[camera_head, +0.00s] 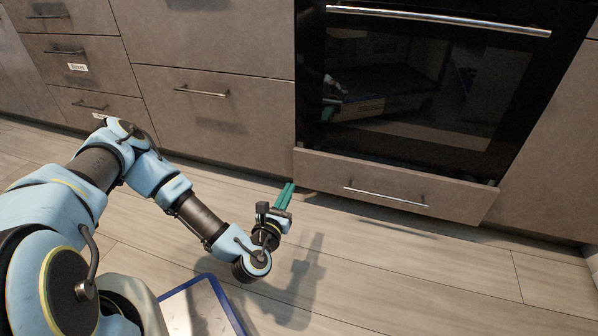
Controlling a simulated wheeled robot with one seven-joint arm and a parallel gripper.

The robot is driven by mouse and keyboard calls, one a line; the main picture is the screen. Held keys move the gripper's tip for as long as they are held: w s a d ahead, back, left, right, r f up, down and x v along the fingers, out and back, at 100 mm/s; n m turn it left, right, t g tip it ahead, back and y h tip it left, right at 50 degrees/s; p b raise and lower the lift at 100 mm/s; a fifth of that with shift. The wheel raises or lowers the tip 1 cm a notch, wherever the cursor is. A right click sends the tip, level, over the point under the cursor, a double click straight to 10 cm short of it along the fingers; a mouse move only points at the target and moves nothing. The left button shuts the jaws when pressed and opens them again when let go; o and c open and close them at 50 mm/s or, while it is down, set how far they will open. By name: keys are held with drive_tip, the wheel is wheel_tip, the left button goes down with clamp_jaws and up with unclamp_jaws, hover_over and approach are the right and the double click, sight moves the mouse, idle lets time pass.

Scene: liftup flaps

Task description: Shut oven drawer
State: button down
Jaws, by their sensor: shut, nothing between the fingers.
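The oven drawer (335,172) is the low grey-brown panel under the black oven (430,90). It stands out from the oven front, with a dark gap along its top edge, so it is partly open. Its thin metal handle (386,197) runs along its front. My gripper (287,188) has green fingers, shut and empty, close to the floor just left of the drawer's left front corner. I cannot tell whether the fingers touch the drawer. The drawer's inside is mostly hidden.
Closed grey-brown drawers (215,115) with metal handles line the left. The oven door is shut, with a long bar handle (440,18) on top. A blue-edged panel (200,305) lies at the bottom. The wood floor (420,280) in front of the drawer is clear.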

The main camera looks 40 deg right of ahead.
sight(306, 155)
drive_tip(key=b+x, duration=0.5)
drive_tip(key=x, duration=0.7)
drive_tip(key=shift+w+d, duration=0.2)
drive_tip(key=shift+d, duration=0.15)
drive_tip(key=shift+w+d, duration=0.25)
drive_tip(key=shift+d, duration=0.15)
drive_tip(key=b+x, duration=0.1)
drive_tip(key=x, duration=0.2)
drive_tip(key=shift+w+d, duration=0.2)
drive_tip(key=shift+w+d+r, duration=0.15)
drive_tip(key=shift+w+d, duration=0.05)
drive_tip(key=shift+d, duration=0.05)
